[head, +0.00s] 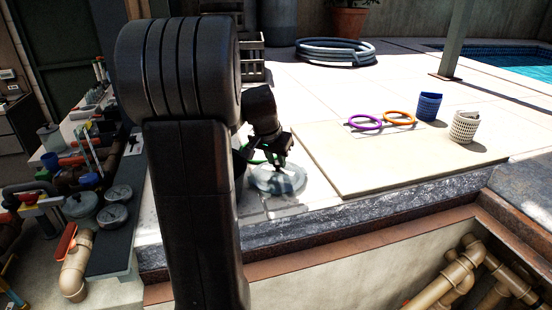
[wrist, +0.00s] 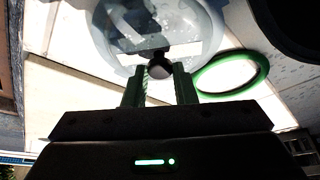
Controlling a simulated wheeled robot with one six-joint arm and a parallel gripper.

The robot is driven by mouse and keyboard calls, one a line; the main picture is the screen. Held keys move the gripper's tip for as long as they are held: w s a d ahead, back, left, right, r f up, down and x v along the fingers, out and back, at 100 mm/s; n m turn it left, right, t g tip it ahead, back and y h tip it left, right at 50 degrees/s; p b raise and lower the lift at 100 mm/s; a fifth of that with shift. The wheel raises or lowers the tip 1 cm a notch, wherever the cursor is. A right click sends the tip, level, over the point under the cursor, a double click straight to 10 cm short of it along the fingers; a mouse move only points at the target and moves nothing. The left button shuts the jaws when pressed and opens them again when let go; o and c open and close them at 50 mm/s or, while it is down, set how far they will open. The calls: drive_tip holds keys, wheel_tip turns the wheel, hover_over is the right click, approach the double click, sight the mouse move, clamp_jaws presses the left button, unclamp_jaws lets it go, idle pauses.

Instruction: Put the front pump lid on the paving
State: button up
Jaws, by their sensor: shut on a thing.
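A clear round lid (head: 279,182) with a dark knob is over the pale paving (head: 300,217) near the pit edge in the head view. My gripper (head: 281,163) is shut on its knob from above. The wrist view shows the lid (wrist: 112,40) with the knob between my fingertips (wrist: 159,72). The lid looks about level and very close to the paving; I cannot tell whether it touches. A green ring (wrist: 252,88) lies beside and partly behind it. My arm hides part of the paving on the left.
A tan slab (head: 400,168) to the right bears a purple ring (head: 363,122), an orange ring (head: 400,117), a blue basket (head: 428,106) and a white basket (head: 464,127). A pit with pipes (head: 452,275) opens in front. A coiled hose (head: 335,52) lies at the back.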

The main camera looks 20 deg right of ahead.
drive_tip(key=shift+f, duration=0.35)
drive_tip(key=o, duration=1)
drive_tip(key=shift+o, duration=0.2)
drive_tip(key=shift+r, duration=0.1)
